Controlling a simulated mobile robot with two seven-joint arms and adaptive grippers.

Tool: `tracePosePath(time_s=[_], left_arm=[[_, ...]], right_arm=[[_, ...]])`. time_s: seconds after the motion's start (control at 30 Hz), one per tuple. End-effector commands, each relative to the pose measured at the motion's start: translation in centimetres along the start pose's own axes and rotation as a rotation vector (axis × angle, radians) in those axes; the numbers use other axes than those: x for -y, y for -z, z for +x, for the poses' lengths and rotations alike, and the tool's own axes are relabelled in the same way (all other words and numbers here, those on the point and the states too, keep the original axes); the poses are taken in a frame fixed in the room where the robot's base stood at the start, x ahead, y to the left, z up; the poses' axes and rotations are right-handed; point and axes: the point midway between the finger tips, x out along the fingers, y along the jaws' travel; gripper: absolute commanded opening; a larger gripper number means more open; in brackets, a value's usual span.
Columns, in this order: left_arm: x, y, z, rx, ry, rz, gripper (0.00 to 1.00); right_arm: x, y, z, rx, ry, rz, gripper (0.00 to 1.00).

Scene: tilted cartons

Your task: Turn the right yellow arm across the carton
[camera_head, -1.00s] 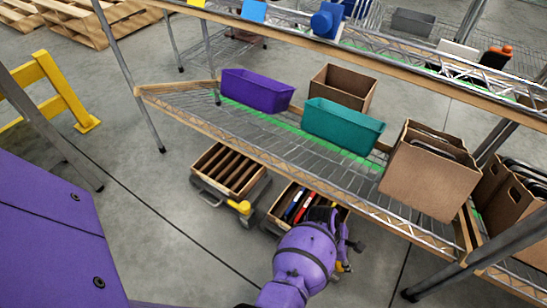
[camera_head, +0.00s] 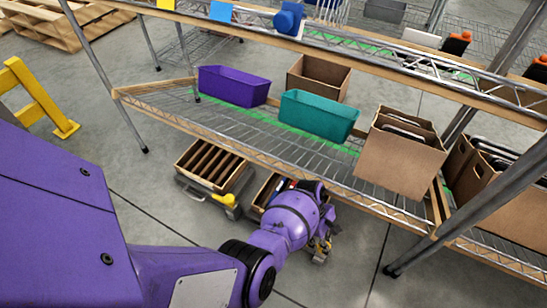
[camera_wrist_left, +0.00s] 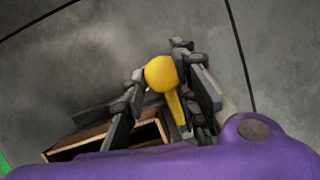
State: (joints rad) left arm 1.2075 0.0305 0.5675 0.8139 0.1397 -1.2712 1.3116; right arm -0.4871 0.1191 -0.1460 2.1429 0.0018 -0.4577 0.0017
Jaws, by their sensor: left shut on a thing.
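The right yellow arm (camera_wrist_left: 165,84), with its round knob, shows between the fingers of my left gripper (camera_wrist_left: 165,90) in the left wrist view. The gripper is shut on it. The right carton (camera_wrist_left: 110,140) lies beside and below the fingers there, partly cut off by my purple wrist. In the head view my left gripper (camera_head: 321,246) is low, at the right side of the right carton (camera_head: 263,190). My purple forearm hides most of that carton and the yellow arm. My right gripper is not in view.
A second carton (camera_head: 210,166) with dividers and its own yellow arm (camera_head: 226,199) stands left on the floor. The wire shelf (camera_head: 180,118) above holds a purple bin (camera_head: 234,87), a teal bin (camera_head: 317,117) and brown boxes (camera_head: 402,160). Floor at the front right is open.

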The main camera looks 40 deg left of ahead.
Motion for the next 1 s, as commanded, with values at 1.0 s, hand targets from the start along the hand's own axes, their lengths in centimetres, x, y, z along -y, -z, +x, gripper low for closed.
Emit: tracePosePath(time_s=[1.0], left_arm=[[-0.76,-0.08,-0.34,-0.005,-0.004,0.033,0.4]], right_arm=[[-0.02,0.4,0.15,-0.006,0.002,-0.005,0.4]])
